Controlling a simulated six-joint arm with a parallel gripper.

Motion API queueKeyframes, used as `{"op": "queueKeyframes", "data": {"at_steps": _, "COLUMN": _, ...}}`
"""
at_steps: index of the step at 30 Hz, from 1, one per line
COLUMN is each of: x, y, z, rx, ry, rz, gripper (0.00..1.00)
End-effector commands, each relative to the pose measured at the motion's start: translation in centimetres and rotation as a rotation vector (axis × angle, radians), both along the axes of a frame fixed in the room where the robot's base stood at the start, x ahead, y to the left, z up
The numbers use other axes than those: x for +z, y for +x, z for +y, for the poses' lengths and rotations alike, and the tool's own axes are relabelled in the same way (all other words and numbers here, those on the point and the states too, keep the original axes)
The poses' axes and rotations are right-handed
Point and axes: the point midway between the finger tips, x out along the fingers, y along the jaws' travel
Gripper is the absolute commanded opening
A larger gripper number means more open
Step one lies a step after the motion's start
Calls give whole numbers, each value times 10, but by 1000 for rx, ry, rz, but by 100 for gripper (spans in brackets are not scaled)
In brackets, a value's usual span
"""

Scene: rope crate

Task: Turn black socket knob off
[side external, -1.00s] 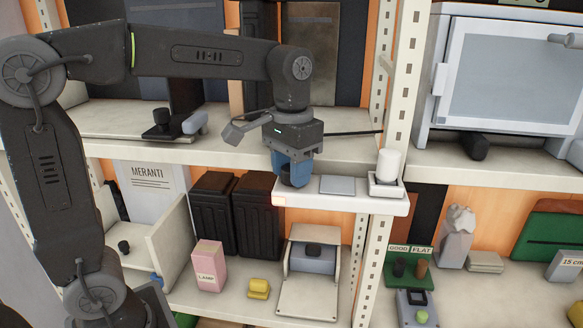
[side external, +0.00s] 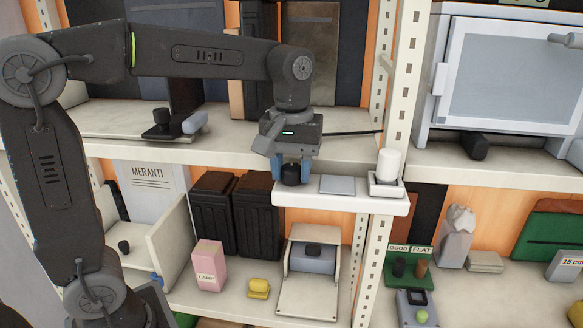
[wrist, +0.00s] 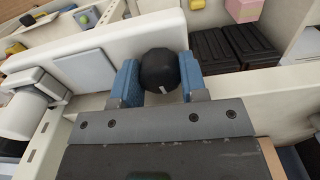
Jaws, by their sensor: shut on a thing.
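The black socket knob (side external: 291,174) is on the left end of a white socket strip (side external: 340,200) fixed at the shelf edge. My gripper (side external: 291,171) points down over the knob. Its blue finger pads stand on either side of it, and in the wrist view my gripper (wrist: 160,80) is shut on the knob. The knob's base is hidden.
On the same strip are a flat grey plate (side external: 337,185) and a white cylinder (side external: 389,165) in a square holder, right of my gripper. A shelf post (side external: 400,90) stands beyond. Below are black bins (side external: 257,215), a pink box (side external: 208,266) and a yellow object (side external: 259,288).

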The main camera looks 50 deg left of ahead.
Motion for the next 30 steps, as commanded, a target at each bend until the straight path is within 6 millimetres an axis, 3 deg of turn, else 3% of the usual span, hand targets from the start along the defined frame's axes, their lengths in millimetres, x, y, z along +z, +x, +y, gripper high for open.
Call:
{"op": "queueKeyframes", "data": {"at_steps": 15, "x": 1, "y": 1, "z": 0, "rx": 335, "ry": 1, "rz": -5, "gripper": 16}}
{"op": "queueKeyframes", "data": {"at_steps": 30, "x": 1, "y": 1, "z": 1, "rx": 397, "ry": 0, "rz": -6, "gripper": 16}}
